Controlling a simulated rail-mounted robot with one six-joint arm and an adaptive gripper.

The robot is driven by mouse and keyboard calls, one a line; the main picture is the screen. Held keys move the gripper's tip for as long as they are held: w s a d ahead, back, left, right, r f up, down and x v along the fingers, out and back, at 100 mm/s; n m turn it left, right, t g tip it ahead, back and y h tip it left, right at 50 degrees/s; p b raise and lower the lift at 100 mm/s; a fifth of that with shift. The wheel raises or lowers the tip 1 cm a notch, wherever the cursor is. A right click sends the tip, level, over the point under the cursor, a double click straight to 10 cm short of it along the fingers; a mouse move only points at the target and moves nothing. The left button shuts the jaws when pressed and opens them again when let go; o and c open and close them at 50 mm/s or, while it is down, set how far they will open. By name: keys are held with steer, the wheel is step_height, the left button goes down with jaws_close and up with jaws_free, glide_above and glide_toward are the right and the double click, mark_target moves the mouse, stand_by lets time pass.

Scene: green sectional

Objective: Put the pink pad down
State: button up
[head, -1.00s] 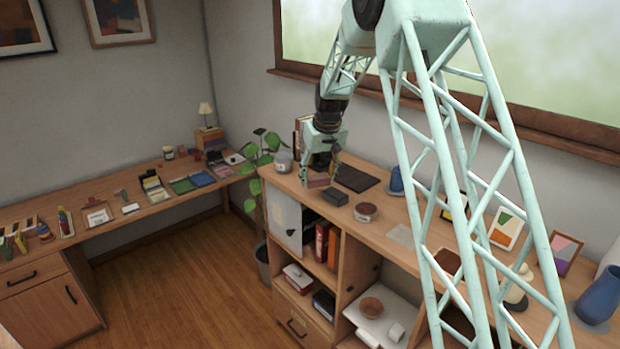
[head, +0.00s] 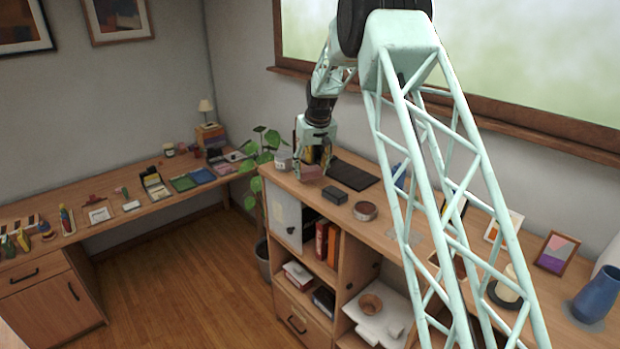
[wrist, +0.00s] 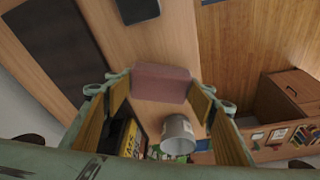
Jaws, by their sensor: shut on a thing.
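The pink pad (wrist: 160,83) is a dull pink block between my gripper's two fingers in the wrist view. My gripper (wrist: 160,96) is shut on it. In the head view my gripper (head: 313,165) hangs over the left end of the long wooden counter (head: 385,222), with the pad (head: 311,173) at its fingertips. The pad looks about level. I cannot tell whether its underside touches the counter or is a little above it.
A dark box (head: 335,195) and a black mat (head: 352,174) lie close by, with a round brown tin (head: 365,210) farther right. A grey cup (wrist: 178,135) and upright books (wrist: 132,138) stand near my gripper. The counter's edge and a plant (head: 262,150) are left.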

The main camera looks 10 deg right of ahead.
mark_target(310, 177)
steer(key=shift+w, duration=0.1)
steer(key=shift+w, duration=0.15)
steer(key=shift+f+p, duration=0.6)
steer(key=shift+f, duration=1.2)
steer(key=shift+f, duration=0.2)
steer(key=o, duration=0.8)
steer(key=shift+r, duration=0.2)
steer(key=b+v, duration=0.2)
steer(key=v, duration=1)
